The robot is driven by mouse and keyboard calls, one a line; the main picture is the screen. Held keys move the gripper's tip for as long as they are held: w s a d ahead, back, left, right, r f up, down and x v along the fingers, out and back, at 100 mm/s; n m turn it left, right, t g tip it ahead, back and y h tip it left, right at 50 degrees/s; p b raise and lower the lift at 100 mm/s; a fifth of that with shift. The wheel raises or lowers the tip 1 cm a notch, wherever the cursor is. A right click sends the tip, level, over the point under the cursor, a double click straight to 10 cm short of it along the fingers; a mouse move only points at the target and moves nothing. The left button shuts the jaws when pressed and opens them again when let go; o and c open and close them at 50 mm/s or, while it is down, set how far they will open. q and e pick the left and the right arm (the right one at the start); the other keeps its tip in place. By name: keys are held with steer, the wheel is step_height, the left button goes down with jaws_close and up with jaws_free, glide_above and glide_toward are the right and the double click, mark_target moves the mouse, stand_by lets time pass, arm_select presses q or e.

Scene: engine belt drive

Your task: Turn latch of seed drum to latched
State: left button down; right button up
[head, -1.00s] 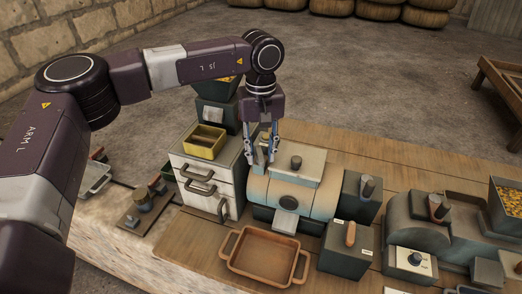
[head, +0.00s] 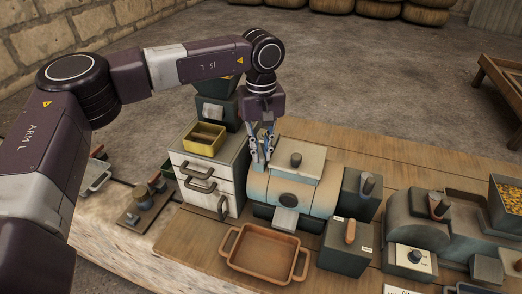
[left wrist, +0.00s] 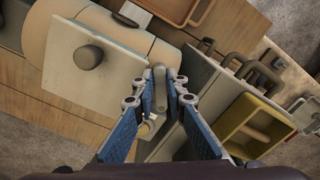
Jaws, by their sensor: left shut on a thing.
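The seed drum (head: 258,188) is a rounded beige and blue-grey housing on the wooden bench. A pale square lid with a dark knob (head: 296,160) sits on top; the lid (left wrist: 85,75) also shows in the left wrist view. My left gripper (head: 263,157) points down at the drum's left end, beside the white drawer unit. In the left wrist view, its blue fingers (left wrist: 160,82) are shut on a small grey lever, the latch (left wrist: 159,76). The head view hides the latch behind the fingers. My right gripper is not in view.
The white drawer unit (head: 197,176) with a yellow tray (head: 204,139) on top stands close left of the drum. An empty brown tray (head: 263,255) lies in front. Dark boxes with levers (head: 346,246) stand to the right. The bench behind the drum is clear.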

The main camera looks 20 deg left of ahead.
arm_select(q)
steer(key=n, duration=0.1)
steer(key=n+b, duration=0.1)
steer(key=shift+w+d+n, duration=0.15)
steer(key=shift+n, duration=0.15)
steer(key=n, duration=0.1)
steer(key=n+b, duration=0.1)
steer(key=shift+w+d+n, duration=0.15)
steer(key=shift+n, duration=0.25)
steer(key=n, duration=0.3)
steer(key=shift+w+d+b, duration=0.1)
steer(key=shift+w+b, duration=0.1)
steer(key=shift+b, duration=0.15)
steer(key=shift+w+r+n, duration=0.1)
steer(key=shift+w+n, duration=0.1)
steer(key=shift+n, duration=1.4)
steer(key=c, duration=1.9)
jaws_free()
steer(key=shift+c, duration=0.2)
